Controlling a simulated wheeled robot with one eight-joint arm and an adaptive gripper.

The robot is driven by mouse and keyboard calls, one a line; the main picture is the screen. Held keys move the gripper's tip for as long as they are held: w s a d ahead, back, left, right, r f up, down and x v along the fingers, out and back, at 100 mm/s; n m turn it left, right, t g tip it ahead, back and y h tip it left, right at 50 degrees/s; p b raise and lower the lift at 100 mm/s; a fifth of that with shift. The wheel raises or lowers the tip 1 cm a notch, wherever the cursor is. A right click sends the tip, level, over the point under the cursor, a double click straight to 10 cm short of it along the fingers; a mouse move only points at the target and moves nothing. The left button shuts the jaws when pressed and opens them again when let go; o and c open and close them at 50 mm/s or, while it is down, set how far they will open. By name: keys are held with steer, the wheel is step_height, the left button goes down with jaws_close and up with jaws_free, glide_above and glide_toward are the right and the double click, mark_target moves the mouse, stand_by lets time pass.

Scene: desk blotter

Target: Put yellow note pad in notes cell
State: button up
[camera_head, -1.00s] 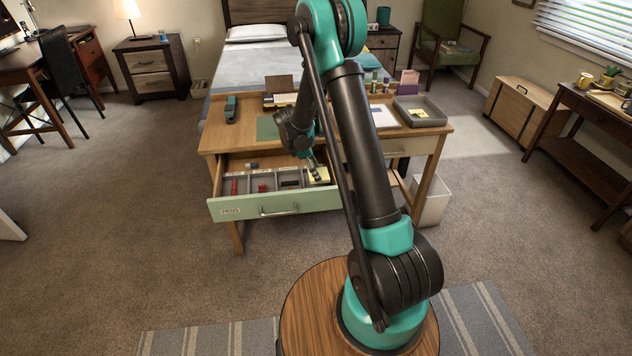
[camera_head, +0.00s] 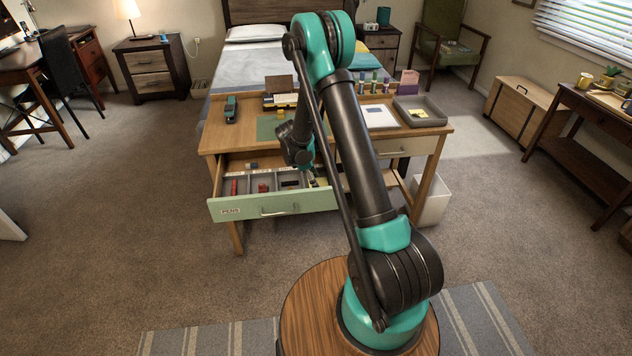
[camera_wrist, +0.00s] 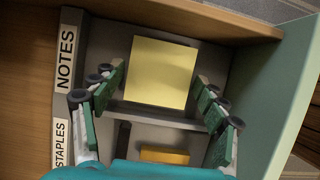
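In the wrist view the yellow note pad (camera_wrist: 160,72) lies in the drawer cell beside the NOTES label (camera_wrist: 66,58). It looks flat, near the divider (camera_wrist: 155,117) toward the STAPLES cell. My gripper (camera_wrist: 162,75) has its green fingers on both sides of the pad, with narrow gaps showing, so it looks open around it. In the head view the open drawer (camera_head: 275,207) shows below my wrist. My arm hides most of the notes cell there, and the fingertips are hard to make out.
An orange-yellow block (camera_wrist: 164,155) lies in the neighbouring cell. The drawer's front wall (camera_wrist: 280,90) and the desk's wood (camera_wrist: 225,15) bound the cell closely. On the desk stand a stapler (camera_head: 231,110), a grey tray (camera_head: 435,119) and several small bottles.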

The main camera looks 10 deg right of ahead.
steer(key=shift+o, duration=0.7)
steer(key=shift+r, duration=0.1)
steer(key=v, duration=1.2)
steer(key=s+d+r+m+t+y, duration=0.1)
steer(key=s+d+r+m, duration=0.3)
steer(key=s, duration=0.3)
steer(key=s+d+r+m+t+y, duration=0.1)
steer(key=s+d+r+m, duration=0.25)
steer(key=s, duration=0.35)
steer(key=s+d+f+m+t+y, duration=0.1)
steer(key=s+d+m+t+y, duration=0.1)
steer(key=s+m, duration=0.8)
steer(key=s, duration=0.6)
steer(key=shift+f+m, duration=0.1)
steer(key=shift+m, duration=0.15)
steer(key=shift+c, duration=0.6)
